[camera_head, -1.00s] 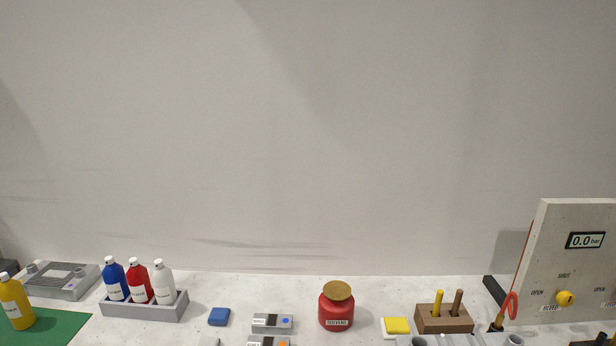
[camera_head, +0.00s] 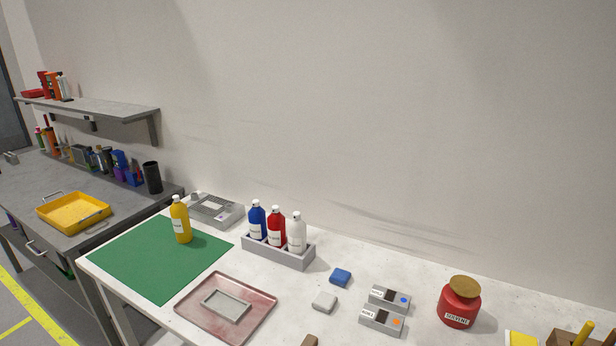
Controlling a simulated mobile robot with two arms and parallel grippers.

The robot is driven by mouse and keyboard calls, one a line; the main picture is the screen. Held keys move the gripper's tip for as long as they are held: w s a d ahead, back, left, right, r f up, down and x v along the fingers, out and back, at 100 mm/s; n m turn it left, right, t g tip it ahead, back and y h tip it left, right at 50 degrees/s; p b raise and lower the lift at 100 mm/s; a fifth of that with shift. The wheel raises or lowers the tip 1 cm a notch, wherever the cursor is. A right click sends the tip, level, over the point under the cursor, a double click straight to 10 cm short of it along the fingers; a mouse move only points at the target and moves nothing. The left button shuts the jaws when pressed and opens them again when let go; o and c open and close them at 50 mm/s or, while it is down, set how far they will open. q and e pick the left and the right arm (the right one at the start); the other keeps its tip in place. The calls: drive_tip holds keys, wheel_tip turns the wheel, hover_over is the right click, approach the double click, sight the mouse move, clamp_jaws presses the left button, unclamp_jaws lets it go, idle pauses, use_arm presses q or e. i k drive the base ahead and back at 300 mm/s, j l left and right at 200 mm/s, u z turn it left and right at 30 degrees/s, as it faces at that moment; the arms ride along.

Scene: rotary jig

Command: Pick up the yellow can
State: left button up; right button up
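The yellow can (camera_head: 181,221), a bottle-shaped can with a pale label and a white cap, stands upright on the green mat (camera_head: 150,262) near its back right edge. Nothing covers it. Neither of my grippers shows in the head view.
Right of the can, a grey rack (camera_head: 279,253) holds blue, red and white bottles. A grey fixture (camera_head: 215,209) stands behind it. A reddish tray (camera_head: 252,322) lies in front, and a red solvent jar (camera_head: 459,306) stands at right. A grey bench with a yellow tray (camera_head: 74,212) is at left.

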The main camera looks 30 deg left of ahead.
sight(180, 221)
drive_tip(key=u, duration=1.65)
